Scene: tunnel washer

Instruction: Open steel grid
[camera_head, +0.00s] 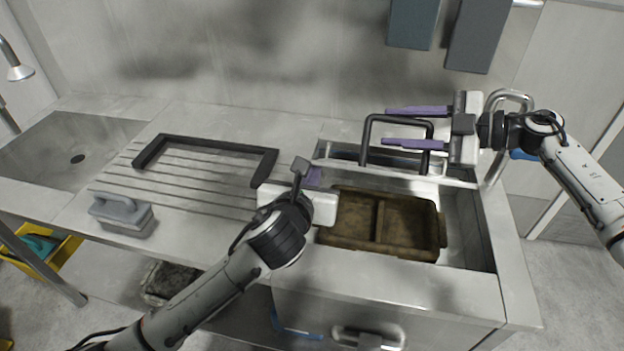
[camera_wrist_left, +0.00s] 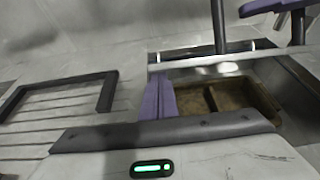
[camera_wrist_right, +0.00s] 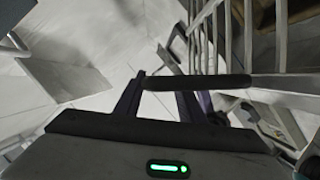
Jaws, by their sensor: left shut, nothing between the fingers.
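A dark U-shaped handle (camera_head: 367,145) stands upright at the back of the sink basin, above a steel crossbar (camera_head: 395,172). My right gripper (camera_head: 415,126) is beside it, its purple fingers spread apart and overlapping the handle in the head view. In the right wrist view the dark handle bar (camera_wrist_right: 205,82) crosses at the fingertips, with steel grid bars (camera_wrist_right: 228,40) beyond it; no firm grip shows. My left gripper (camera_head: 310,178) is shut and empty, above the counter at the basin's left edge. Its fingers also show in the left wrist view (camera_wrist_left: 160,97).
A brown two-part tray (camera_head: 340,235) sits in the basin (camera_head: 480,225). A dark three-sided frame (camera_head: 205,147) lies on the grooved drainboard, with a grey-handled brush (camera_head: 122,212) nearer the front. A curved steel tap (camera_head: 510,97) stands by the right gripper. A second sink (camera_head: 60,145) is at left.

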